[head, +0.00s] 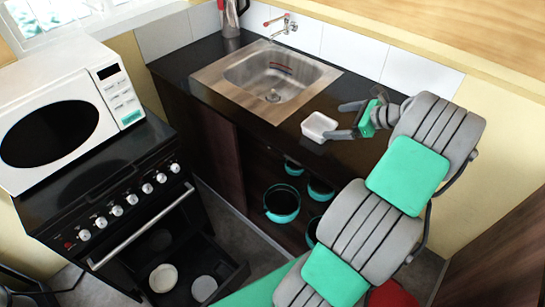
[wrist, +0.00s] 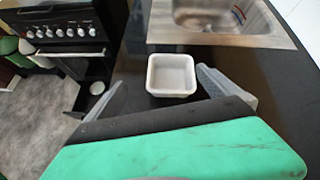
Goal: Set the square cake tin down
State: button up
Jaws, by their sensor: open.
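The square cake tin (head: 319,127) is small and white. It rests upright on the black counter, close to the front edge and to the right of the sink. In the wrist view the tin (wrist: 172,75) lies ahead of my gripper, between the lines of its two fingers. My gripper (head: 348,120) is open, with its fingers spread at the tin's right side in the head view. The wrist view shows the open gripper (wrist: 155,88) with a finger on each side and nothing held between them. Whether a finger touches the tin is unclear.
A steel sink (head: 215,75) is set in the counter (head: 185,62), with a tap behind it. A white microwave (head: 125,88) stands on the black stove (head: 150,150), whose lower drawer is open. Teal pots (head: 282,203) sit in the open cupboard below.

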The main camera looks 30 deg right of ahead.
jog(key=w+a+r+n+g+h, duration=0.1)
jog(key=w+a+r+n+g, duration=0.15)
jog(key=a+n, duration=0.7)
jog(key=w+a+r+n+g, duration=0.25)
jog(key=a+n, duration=0.25)
jog(key=a, duration=0.9)
jog(key=s+a+r+n+g+h, duration=0.1)
jog(key=s+a+n+h, duration=0.2)
jog(key=s+a+n, duration=1.1)
jog(key=shift+s+n, duration=0.35)
jog(key=shift+s, duration=0.15)
jog(key=shift+d+r, duration=0.1)
jog(key=shift+c, duration=0.3)
